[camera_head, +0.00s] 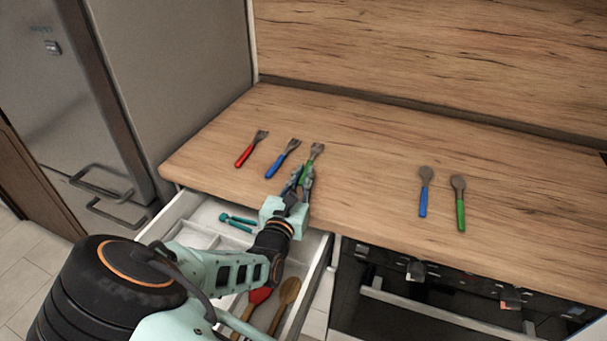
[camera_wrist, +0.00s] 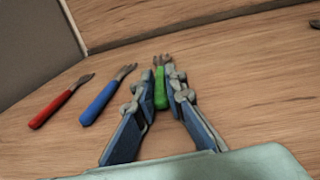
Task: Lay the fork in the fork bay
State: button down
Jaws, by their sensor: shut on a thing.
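My gripper (camera_head: 302,181) is shut on the green-handled fork (camera_head: 316,152), at the counter's front edge. In the wrist view the fingers (camera_wrist: 161,82) close on both sides of the green handle (camera_wrist: 160,92), and the metal tines point away. I cannot tell if the fork touches the counter. A blue-handled fork (camera_head: 283,159) and a red-handled fork (camera_head: 252,149) lie to its left. The open drawer (camera_head: 323,262) below holds a light divided tray (camera_head: 196,236). My arm hides much of it, and I cannot tell which compartment is the fork bay.
A blue-handled spoon (camera_head: 424,190) and a green-handled spoon (camera_head: 459,202) lie on the counter (camera_head: 370,150) at right. Teal-handled utensils (camera_head: 238,222), a red utensil (camera_head: 258,296) and a wooden spoon (camera_head: 286,297) lie in the drawer. A fridge (camera_head: 175,75) stands at left.

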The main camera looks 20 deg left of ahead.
jog(key=shift+f, duration=0.15)
jog(key=c, duration=2)
grip_release()
jog(key=shift+f+b, duration=0.2)
jog(key=shift+b, duration=0.35)
